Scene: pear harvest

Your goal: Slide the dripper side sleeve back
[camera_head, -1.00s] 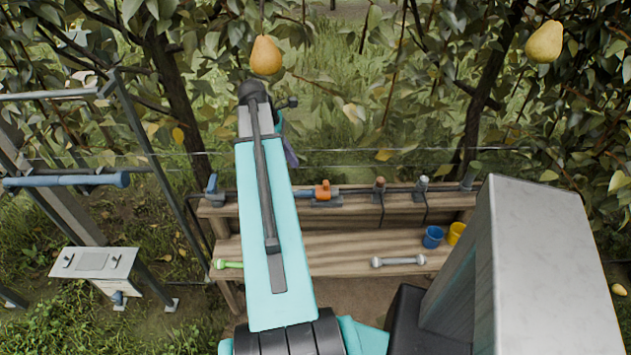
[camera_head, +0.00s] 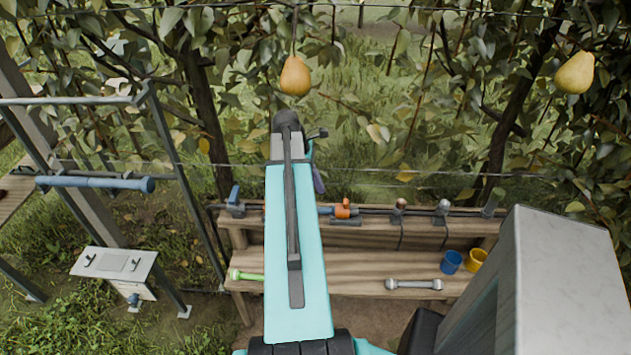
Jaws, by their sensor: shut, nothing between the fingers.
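A dark line with fittings runs along the upper shelf of a wooden bench. An orange fitting (camera_head: 343,211) sits on it, with a short blue piece (camera_head: 325,210) just to its left, partly behind my arm. I cannot tell which piece is the dripper side sleeve. Two fittings with brown (camera_head: 399,206) and pale (camera_head: 443,207) tops stand further right, each with a thin tube hanging down. My teal arm reaches forward over the bench and hides part of the line. A teal and purple part shows beside the arm's far end. My gripper's fingers cannot be made out.
The lower bench shelf (camera_head: 350,268) holds a green-handled tool (camera_head: 247,275), a grey wrench-like tool (camera_head: 413,284), a blue cup (camera_head: 451,262) and a yellow cup (camera_head: 476,259). Pears hang above (camera_head: 295,76) (camera_head: 575,73). A metal frame (camera_head: 172,170) stands left, near a small white table (camera_head: 112,263).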

